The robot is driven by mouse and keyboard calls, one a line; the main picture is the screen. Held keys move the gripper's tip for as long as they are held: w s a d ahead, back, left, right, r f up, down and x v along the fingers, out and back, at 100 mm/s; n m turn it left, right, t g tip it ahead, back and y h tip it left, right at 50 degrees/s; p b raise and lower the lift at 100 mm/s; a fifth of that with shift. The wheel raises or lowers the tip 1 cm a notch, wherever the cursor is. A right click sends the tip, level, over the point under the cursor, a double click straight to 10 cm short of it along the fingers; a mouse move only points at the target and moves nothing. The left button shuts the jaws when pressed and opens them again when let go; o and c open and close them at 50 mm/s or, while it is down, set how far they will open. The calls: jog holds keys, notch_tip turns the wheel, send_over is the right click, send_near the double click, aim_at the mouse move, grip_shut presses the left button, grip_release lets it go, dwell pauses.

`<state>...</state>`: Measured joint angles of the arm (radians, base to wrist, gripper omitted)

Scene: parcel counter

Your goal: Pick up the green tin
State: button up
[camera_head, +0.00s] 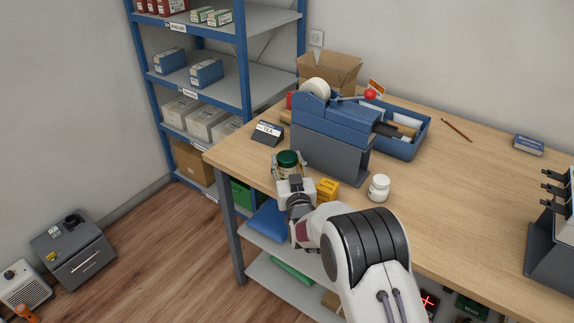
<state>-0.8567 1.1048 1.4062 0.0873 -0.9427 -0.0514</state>
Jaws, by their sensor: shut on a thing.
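The green tin (287,159) stands out by its dark green top at the left front part of the wooden counter. My gripper (289,168) is shut on it, with one finger on each side. The lower part of the tin is partly hidden by the gripper. I cannot tell whether the tin touches the counter or is held just above it.
A blue tape dispenser (335,118) on a grey base stands close behind and right of the tin. A yellow box (327,189) and a white bottle (379,188) are to the right. A TEA sign (268,133) stands behind left. The counter (460,190) is clear toward the right.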

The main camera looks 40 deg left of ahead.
aim_at(287, 156)
jog(key=shift+r, duration=4.25)
